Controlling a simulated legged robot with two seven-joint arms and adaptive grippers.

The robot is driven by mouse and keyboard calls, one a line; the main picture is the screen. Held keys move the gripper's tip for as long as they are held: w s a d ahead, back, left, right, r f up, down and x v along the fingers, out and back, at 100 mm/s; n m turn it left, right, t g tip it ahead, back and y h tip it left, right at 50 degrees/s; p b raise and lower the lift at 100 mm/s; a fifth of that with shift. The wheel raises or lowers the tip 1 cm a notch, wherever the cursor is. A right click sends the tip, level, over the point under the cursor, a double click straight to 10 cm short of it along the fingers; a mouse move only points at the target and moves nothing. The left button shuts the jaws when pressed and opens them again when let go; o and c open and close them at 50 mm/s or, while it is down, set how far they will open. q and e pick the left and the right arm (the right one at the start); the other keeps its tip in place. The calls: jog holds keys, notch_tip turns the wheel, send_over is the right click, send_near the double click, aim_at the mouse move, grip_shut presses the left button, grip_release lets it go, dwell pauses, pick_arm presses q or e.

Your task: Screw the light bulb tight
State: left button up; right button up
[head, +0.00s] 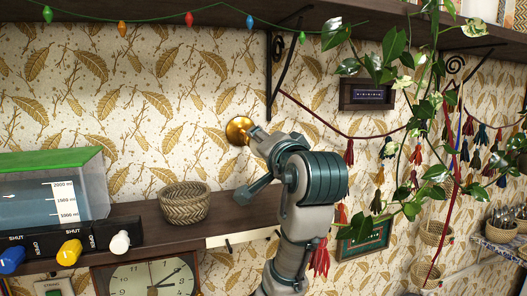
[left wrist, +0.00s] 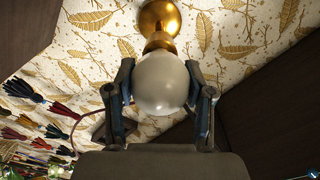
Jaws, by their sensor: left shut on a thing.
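A round white light bulb (left wrist: 161,84) sits between the two fingers of my left gripper (left wrist: 163,98) in the left wrist view. The fingers are shut on it from both sides. The bulb's base meets a brass socket (left wrist: 160,38), and the bulb is in line with it. How deep the thread sits cannot be seen. In the head view the brass socket (head: 239,130) is mounted on the patterned wall, and my left gripper (head: 254,138) reaches up to it and hides the bulb. My right gripper is in neither view.
A dark shelf (head: 225,222) holds a woven basket (head: 184,203) and a water tank (head: 50,190) with coloured taps. A wall bracket (head: 275,75) and a tassel garland (head: 348,152) are right of the socket. A hanging plant (head: 395,80) is farther right.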

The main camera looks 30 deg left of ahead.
pick_arm(q)
jog(key=m, duration=0.1)
jog(key=m+b, duration=0.1)
jog(key=m, duration=0.1)
jog(key=m+b, duration=0.1)
jog(key=shift+w+f+m, duration=0.1)
jog(key=shift+f+m, duration=0.2)
jog(key=shift+m+b, duration=0.65)
jog(key=shift+m, duration=1.35)
jog(key=o, duration=1.1)
jog(key=shift+c, duration=0.2)
jog(key=shift+o, duration=0.5)
jog(key=shift+w+a, duration=0.1)
jog(key=shift+w, duration=0.2)
jog(key=shift+s+r, duration=0.1)
jog(key=shift+s, duration=0.05)
